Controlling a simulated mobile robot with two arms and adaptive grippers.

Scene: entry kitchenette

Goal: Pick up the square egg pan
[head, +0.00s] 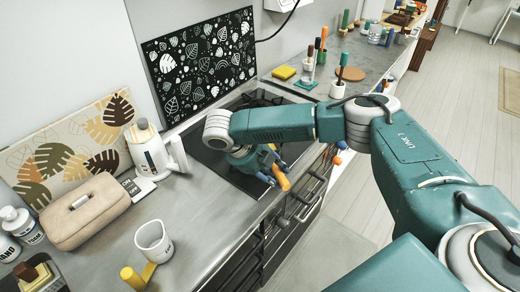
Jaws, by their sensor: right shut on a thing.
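My right arm comes in from the right and reaches across to the dark cooktop (222,170). My right gripper (268,174) points down over the front part of the cooktop. It is shut at a yellow-orange handle (282,179), which I take for the handle of the square egg pan. The pan's body is mostly hidden by the gripper and wrist, so I cannot tell whether it touches the cooktop. My left gripper is not in view.
A white kettle (150,152), a beige bread box (86,210) and a white mug (154,242) stand on the counter to the left. A patterned dark panel (200,62) stands behind the cooktop. Utensil holders (308,66) and a yellow sponge (284,73) are beyond it.

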